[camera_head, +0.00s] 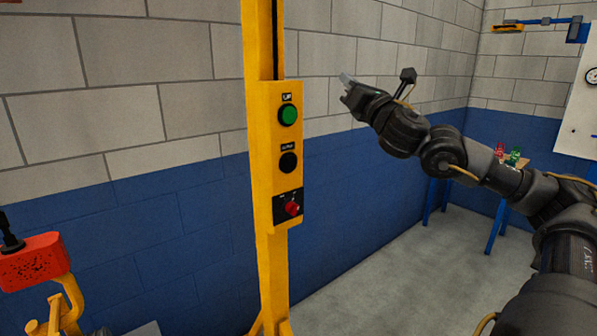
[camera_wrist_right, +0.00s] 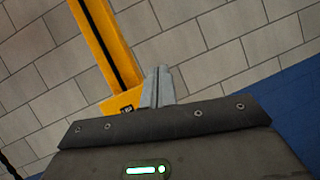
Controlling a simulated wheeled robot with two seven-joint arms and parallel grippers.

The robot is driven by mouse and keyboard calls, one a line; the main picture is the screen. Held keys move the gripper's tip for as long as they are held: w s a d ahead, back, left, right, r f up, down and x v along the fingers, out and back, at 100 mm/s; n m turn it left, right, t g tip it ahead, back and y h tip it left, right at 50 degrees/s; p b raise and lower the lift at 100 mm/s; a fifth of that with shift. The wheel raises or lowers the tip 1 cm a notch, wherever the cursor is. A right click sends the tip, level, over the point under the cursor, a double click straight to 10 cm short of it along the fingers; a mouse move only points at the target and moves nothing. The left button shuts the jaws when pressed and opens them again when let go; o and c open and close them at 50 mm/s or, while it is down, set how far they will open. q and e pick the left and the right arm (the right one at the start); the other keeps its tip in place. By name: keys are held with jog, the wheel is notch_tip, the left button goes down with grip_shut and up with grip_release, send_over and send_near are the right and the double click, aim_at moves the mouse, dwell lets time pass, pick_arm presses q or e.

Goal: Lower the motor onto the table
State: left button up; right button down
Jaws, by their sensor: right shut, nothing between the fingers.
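A yellow control box (camera_head: 267,158) on a yellow post (camera_head: 264,40) carries a green button (camera_head: 288,115) labelled UP, a black button (camera_head: 288,162) below it with a label too small to read for sure, and a red switch (camera_head: 291,208) at the bottom. My right gripper (camera_head: 346,80) is shut and empty, to the right of the box and a little above the green button, apart from it. In the right wrist view its fingertips (camera_wrist_right: 158,74) are together, beside the top of the control box (camera_wrist_right: 120,104). The red motor (camera_head: 32,262) is partly in view at the lower left. My left gripper is not in view.
A table with blue legs (camera_head: 434,200) stands by the far wall, with small red and green items (camera_head: 513,157) on it. A white board (camera_head: 580,110) hangs at the right. The floor (camera_head: 385,285) right of the post is clear.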

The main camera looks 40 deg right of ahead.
jog(key=shift+a+r, duration=0.1)
jog(key=shift+a, duration=0.05)
jog(key=shift+w+d+f, duration=0.15)
jog(key=shift+d+f, duration=0.05)
jog(key=shift+f, duration=0.3)
dwell(3.1)
